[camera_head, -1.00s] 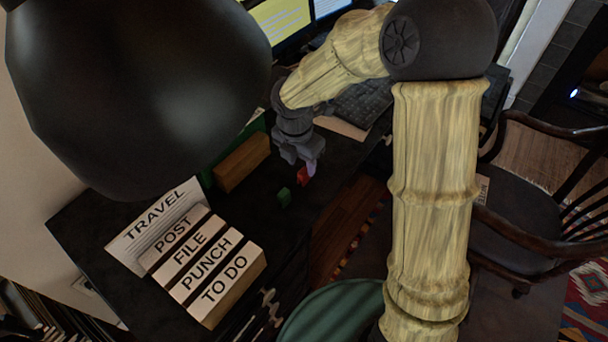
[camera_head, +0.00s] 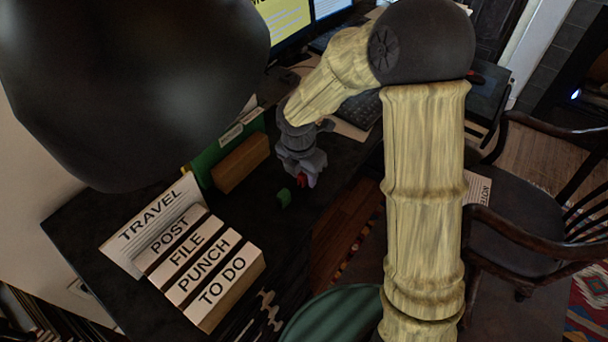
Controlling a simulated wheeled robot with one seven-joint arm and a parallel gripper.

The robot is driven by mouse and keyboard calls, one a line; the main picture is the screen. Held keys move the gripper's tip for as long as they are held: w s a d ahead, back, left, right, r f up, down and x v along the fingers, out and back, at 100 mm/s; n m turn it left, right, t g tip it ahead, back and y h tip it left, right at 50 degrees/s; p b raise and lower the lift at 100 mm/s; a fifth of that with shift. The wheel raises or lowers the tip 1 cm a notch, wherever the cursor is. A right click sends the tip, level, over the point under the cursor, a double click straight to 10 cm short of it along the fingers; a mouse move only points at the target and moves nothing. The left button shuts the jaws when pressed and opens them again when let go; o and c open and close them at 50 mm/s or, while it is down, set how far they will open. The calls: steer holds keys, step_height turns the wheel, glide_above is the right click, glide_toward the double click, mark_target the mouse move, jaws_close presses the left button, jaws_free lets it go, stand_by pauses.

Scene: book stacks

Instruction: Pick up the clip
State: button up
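A small red object (camera_head: 301,182), which looks like a clip, is at my gripper (camera_head: 301,178) over the dark desk (camera_head: 255,225). The fingers reach down around or in front of it and hide part of it. I cannot tell whether they touch it or whether they are closed. A small green object (camera_head: 283,198), perhaps another clip, lies on the desk just to the lower left of the gripper, apart from it.
A wooden block (camera_head: 241,163) and a green folder (camera_head: 205,162) stand left of the gripper. Labelled boxes (camera_head: 222,287) and a TRAVEL card (camera_head: 150,222) are at the desk's left. A keyboard (camera_head: 362,108) lies behind. A chair (camera_head: 510,235) is at right.

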jaws_close()
step_height(320, 180, up, 10)
steer(key=p, duration=0.3)
stand_by(0.7)
